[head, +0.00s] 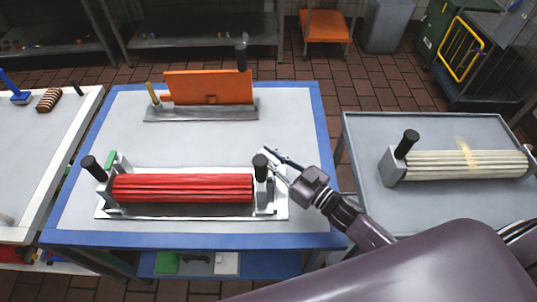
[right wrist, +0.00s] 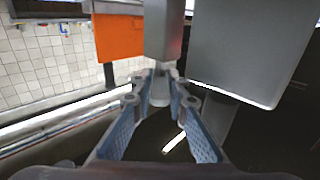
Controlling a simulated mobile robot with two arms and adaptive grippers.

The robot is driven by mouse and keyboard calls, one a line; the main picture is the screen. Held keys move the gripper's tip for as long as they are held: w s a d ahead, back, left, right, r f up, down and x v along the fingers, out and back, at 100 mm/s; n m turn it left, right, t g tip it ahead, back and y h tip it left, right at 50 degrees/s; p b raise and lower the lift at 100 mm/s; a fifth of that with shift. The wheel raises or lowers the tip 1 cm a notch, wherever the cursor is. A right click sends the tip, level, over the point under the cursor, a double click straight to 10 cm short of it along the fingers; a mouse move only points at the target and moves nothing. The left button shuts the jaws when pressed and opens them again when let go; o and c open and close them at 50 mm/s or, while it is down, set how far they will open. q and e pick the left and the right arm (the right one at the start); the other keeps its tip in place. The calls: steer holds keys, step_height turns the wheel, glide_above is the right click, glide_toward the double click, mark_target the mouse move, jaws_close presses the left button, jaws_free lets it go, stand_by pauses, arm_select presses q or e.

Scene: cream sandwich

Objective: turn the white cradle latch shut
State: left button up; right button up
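The cradle (head: 185,211) is a pale metal base on the blue-edged table, holding a bundle of red rollers (head: 182,188). Black knobs stand at its left end (head: 93,168) and right end (head: 260,167). A small pale piece (head: 264,150), perhaps the white latch, shows by the right knob, partly hidden by my fingers. My right gripper (head: 271,163) is at the cradle's right end, its fingers apart. In the right wrist view its fingertips (right wrist: 160,78) flank a grey post (right wrist: 163,30); I cannot tell whether they touch it. My left gripper is out of view.
An orange plate (head: 208,87) stands in a metal holder behind the cradle. A grey cart (head: 365,133) at right carries a cream roller bundle (head: 465,163). A white table (head: 40,150) stands at left. The blue-edged table's top is clear between cradle and holder.

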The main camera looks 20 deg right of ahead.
jaws_close()
steer(key=shift+a+m+t+h, duration=0.1)
steer(key=shift+m+t+h, duration=0.5)
steer(key=shift+h, duration=0.4)
steer(key=o, duration=0.9)
jaws_free()
steer(key=shift+c, duration=0.2)
steer(key=shift+s+f, duration=0.1)
steer(key=shift+s, duration=0.15)
steer(key=v, duration=0.7)
steer(key=shift+s+d, duration=0.2)
steer(key=shift+d, duration=0.1)
steer(key=shift+r, duration=0.2)
